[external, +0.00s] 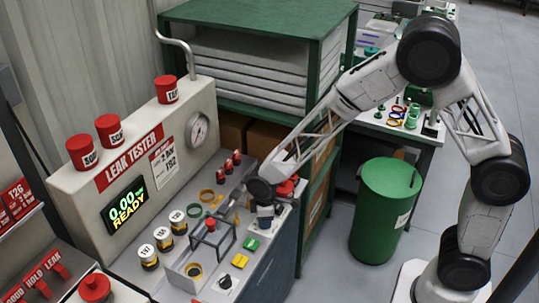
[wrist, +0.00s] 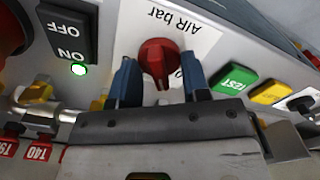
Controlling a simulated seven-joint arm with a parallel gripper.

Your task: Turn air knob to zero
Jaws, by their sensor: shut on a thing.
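The red air knob (wrist: 157,52) stands on the panel above a white label reading "AIR bar" (wrist: 187,32), which appears upside down in the wrist view. My gripper (wrist: 160,78) has its blue-tipped fingers on either side of the knob and is shut on it. The knob's pointer and scale marks cannot be read. In the external view my gripper (external: 265,208) is low over the right part of the bench panel, and it hides the knob there.
An OFF/ON switch (wrist: 68,32) with a lit green lamp is beside the knob. Green TEST (wrist: 236,78) and yellow (wrist: 270,92) buttons lie on the other side. A red mushroom button (external: 286,188) is behind my gripper. A gauge (external: 198,129) and display reading 0.00 READY (external: 124,204) face the bench.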

